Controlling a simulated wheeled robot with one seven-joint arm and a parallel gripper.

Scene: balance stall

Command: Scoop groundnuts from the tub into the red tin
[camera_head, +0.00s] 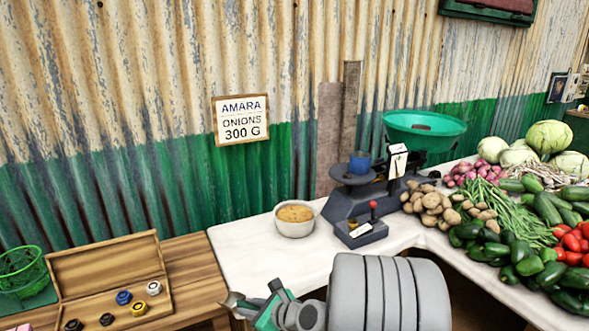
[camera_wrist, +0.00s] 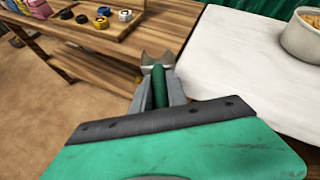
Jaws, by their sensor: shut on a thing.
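The pale tub (camera_head: 295,228) stands on the white counter, filled with tan groundnuts (camera_head: 296,213). Its side and some nuts also show at the top right of the wrist view (camera_wrist: 300,42). My gripper (camera_head: 268,303) is shut on the green handle of a metal scoop (camera_wrist: 157,58). The handle lies between the fingers (camera_wrist: 160,92) in the wrist view. The scoop (camera_head: 234,299) points left in the head view, near the counter's front left edge and apart from the tub. Its bowl looks empty. I cannot make out a red tin in either view.
A wooden weight box (camera_head: 105,265) lies open on the left table. Vegetables crowd the right. The counter's left front is clear.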

